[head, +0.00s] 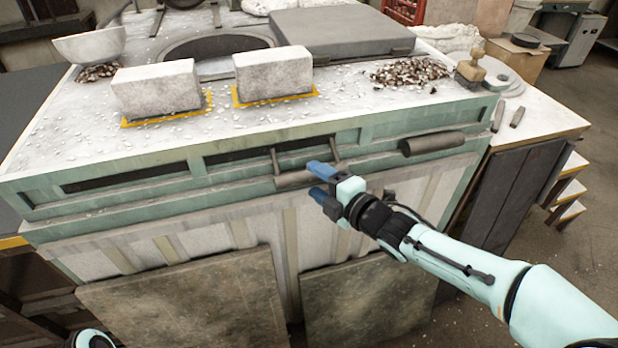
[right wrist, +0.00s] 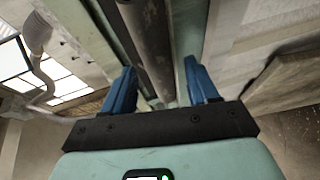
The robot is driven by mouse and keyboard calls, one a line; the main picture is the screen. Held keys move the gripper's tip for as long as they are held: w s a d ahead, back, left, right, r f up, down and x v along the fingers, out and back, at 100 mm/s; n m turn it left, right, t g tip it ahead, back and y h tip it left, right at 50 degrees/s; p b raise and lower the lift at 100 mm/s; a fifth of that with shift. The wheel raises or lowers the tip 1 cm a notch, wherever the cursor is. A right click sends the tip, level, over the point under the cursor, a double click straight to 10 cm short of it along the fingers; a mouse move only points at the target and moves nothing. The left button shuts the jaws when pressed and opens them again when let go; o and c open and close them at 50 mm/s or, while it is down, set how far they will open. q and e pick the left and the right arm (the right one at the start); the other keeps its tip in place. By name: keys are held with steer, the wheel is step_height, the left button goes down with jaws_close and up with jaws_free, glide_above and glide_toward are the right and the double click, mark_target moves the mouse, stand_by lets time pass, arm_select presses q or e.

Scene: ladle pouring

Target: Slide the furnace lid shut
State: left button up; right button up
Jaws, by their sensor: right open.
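The furnace lid (head: 340,32), a flat dark grey slab, lies on the furnace top to the right of the round opening (head: 215,46), which shows partly uncovered. On the green front face, a grey bar handle (head: 294,180) hangs on two short arms at a slot. My right gripper (head: 315,180) is open, its blue fingers at the right end of this bar. In the right wrist view the bar (right wrist: 148,40) runs lengthwise between the open fingers (right wrist: 161,82); I cannot tell whether they touch it. My left gripper is not in view.
Two pale blocks (head: 155,87) (head: 272,73) stand on yellow-edged spots at the front of the top. A bowl (head: 90,44) is at left; dark granules (head: 410,72) and a wooden-handled tool (head: 470,68) are at right. Another grey cylinder (head: 432,143) sticks out from the front face.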

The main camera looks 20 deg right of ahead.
mark_target(314, 180)
steer(key=shift+x, duration=1.75)
jaws_close()
